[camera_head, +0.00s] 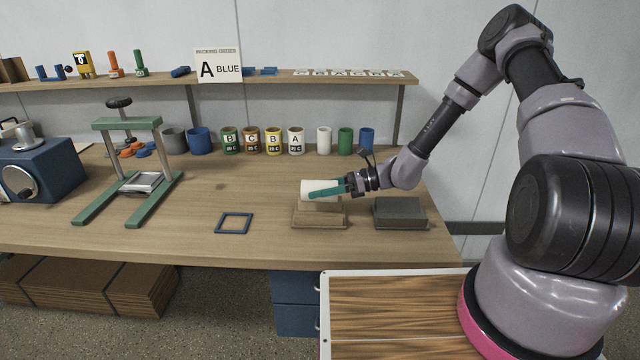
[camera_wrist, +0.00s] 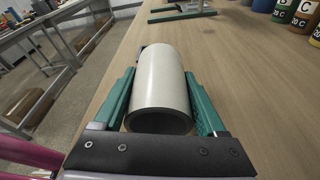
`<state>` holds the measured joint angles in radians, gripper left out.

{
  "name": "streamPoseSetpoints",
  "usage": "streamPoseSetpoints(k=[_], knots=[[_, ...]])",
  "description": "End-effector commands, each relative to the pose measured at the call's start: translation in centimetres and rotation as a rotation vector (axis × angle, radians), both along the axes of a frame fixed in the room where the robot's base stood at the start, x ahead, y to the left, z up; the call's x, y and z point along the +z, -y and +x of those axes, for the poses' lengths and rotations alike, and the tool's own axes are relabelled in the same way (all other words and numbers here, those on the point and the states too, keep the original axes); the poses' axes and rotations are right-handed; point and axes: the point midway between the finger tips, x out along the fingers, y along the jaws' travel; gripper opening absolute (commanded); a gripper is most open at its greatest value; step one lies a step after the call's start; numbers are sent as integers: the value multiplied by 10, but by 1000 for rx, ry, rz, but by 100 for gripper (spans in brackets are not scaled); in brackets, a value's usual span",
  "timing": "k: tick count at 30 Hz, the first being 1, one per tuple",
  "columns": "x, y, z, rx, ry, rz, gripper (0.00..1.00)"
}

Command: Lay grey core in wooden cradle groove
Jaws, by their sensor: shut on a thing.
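My gripper (camera_head: 312,192) is shut on a pale off-white cylinder (camera_wrist: 160,80) with a dark grey, hollow-looking end, the only core-like thing in my grip. Its green fingers (camera_wrist: 158,76) press on both sides of it in the wrist view. The cylinder (camera_head: 308,184) lies level, right over the wooden cradle (camera_head: 320,219) near the table's front edge. The cradle's groove is hidden by the cylinder and fingers. I cannot tell whether the cylinder touches the cradle.
A dark grey block (camera_head: 400,213) stands just right of the cradle. A blue square frame (camera_head: 234,223) lies to the left. A green press stand (camera_head: 127,170) is farther left. Several labelled cans (camera_head: 273,141) line the back. The table between frame and cans is clear.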

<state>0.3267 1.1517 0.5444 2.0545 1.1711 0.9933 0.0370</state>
Motion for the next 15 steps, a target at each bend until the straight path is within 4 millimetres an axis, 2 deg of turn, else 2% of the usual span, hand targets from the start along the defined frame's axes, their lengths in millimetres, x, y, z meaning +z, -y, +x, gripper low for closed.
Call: streamPoseSetpoints(k=[6,15], knots=[[-22,0,0,0,-1,1,11],[-41,0,0,1,1,1,11]])
